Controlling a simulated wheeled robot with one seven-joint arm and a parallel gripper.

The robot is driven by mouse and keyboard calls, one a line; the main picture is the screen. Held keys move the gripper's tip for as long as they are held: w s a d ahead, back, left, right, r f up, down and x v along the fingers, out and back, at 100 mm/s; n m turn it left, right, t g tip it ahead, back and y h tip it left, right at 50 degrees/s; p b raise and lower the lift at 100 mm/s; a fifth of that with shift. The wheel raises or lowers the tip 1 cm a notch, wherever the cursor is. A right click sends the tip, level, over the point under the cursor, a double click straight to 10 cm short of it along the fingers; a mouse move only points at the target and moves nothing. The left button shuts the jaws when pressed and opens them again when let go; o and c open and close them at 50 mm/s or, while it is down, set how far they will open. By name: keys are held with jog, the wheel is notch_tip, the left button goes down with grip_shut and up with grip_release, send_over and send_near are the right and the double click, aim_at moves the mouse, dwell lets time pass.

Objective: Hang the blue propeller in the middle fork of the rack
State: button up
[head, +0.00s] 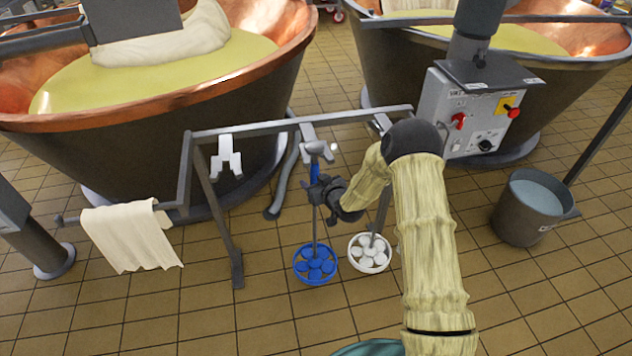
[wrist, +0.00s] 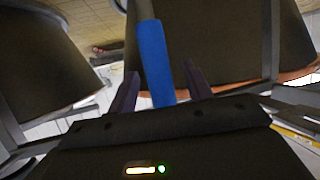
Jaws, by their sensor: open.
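The blue propeller (head: 315,265) hangs upright, its round bladed end low over the floor and its thin shaft rising to the middle fork (head: 308,132) of the rack (head: 250,128). Its top is at that fork; whether the fork bears it is too small to tell. My gripper (head: 318,188) is at the upper shaft, just below the fork. In the wrist view a blue grip (wrist: 153,62) on the shaft stands between my two open fingers, with a gap visible beside the right one. The left fork (head: 228,158) is empty.
A white propeller (head: 370,253) hangs close to the right of the blue one, its top hidden by my arm. A cloth (head: 130,235) hangs at the rack's left. Copper vats (head: 200,120) stand behind. A grey bucket (head: 533,207) and a control box (head: 475,110) are at right.

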jog(key=p+v, duration=0.1)
jog(key=v, duration=1.6)
jog(key=shift+r, duration=0.2)
jog(key=shift+s+d, duration=0.1)
jog(key=shift+d, duration=0.05)
jog(key=s+d+r+m+g+h, duration=0.35)
jog(key=s+d+r, duration=0.25)
jog(key=s, duration=0.4)
jog(key=s+d+r+m+g+h, duration=0.3)
jog(key=s+d+r+g+h, duration=0.15)
jog(key=s, duration=0.55)
notch_tip(320, 180, up, 24)
jog(key=g+y+p, duration=0.1)
jog(key=p, duration=2.2)
jog(key=shift+s+d+f, duration=0.15)
jog(key=shift+d, duration=0.25)
